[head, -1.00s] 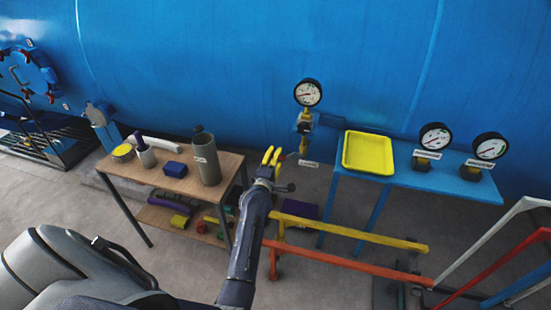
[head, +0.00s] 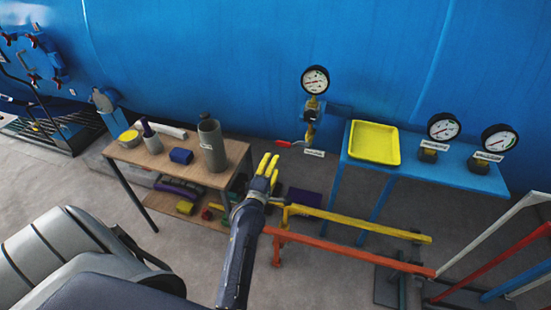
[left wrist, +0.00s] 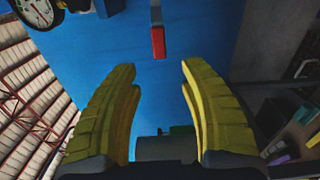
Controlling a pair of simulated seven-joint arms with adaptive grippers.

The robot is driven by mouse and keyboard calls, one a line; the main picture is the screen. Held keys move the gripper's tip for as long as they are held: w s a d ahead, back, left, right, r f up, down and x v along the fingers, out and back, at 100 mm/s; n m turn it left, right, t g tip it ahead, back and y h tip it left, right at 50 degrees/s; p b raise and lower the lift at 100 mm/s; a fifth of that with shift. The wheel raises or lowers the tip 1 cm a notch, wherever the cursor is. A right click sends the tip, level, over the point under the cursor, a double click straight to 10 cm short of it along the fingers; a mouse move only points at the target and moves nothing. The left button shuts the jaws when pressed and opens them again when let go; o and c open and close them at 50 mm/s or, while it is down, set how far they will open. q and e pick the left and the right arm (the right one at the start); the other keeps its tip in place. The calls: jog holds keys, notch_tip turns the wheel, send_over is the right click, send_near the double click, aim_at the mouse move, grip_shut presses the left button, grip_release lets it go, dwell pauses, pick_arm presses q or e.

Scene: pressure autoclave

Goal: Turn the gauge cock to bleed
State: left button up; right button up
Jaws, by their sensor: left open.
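The gauge cock (head: 310,131) is a brass fitting below a round white-faced gauge (head: 315,80) on the blue vessel. Its lever with a red grip (head: 284,143) points left, roughly level, with a small white label (head: 314,153) nearby. My left gripper (head: 267,165) has yellow fingers and is below and left of the red grip, apart from it. In the left wrist view, the open, empty fingers (left wrist: 158,100) have the red grip (left wrist: 158,42) beyond their tips, near the middle of the gap. The gauge (left wrist: 38,12) shows at top left. My right gripper is not in view.
A wooden table (head: 143,156) with bottles and boxes stands left of my gripper. A blue table (head: 460,173) with a yellow tray (head: 373,159) and two spare gauges stands right. Yellow (head: 370,228) and orange (head: 345,258) rails run low at right.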

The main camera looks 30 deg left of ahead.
pick_arm(q)
jog(key=shift+s+d, duration=0.15)
jog(key=shift+s, duration=0.45)
jog(key=s+d+f+m+g+h, duration=0.1)
jog(key=s+d+f+m+g, duration=0.15)
jog(key=f, duration=0.75)
jog(key=s+d+f+m+g+h, duration=0.15)
jog(key=d+f+m, duration=0.25)
jog(key=f, duration=0.6)
jog(key=s+d+f+m+g+h, duration=0.1)
jog(key=s+d+f+m+g, duration=0.15)
jog(key=f, duration=0.75)
jog(key=s+d+f+m+g+h, duration=0.1)
jog(key=s+d+f+m+g, duration=0.15)
jog(key=s+f, duration=0.5)
jog(key=s+d+f+m+g, duration=0.1)
jog(key=s+f+m, duration=0.3)
jog(key=s+f, duration=0.35)
jog(key=s+a+f+m+g, duration=0.1)
jog(key=s+f+m+g, duration=0.1)
jog(key=s, duration=0.8)
jog(key=s+a+f+m+g, duration=0.1)
jog(key=s+f+m+g, duration=0.1)
jog(key=s+f+m, duration=0.2)
jog(key=s+a+f+m+g, duration=0.1)
jog(key=s+f, duration=0.7)
jog(key=s, duration=1)
jog(key=shift+a+f+m+g, duration=0.2)
jog(key=shift+m+g, duration=0.4)
jog(key=shift+m, duration=0.45)
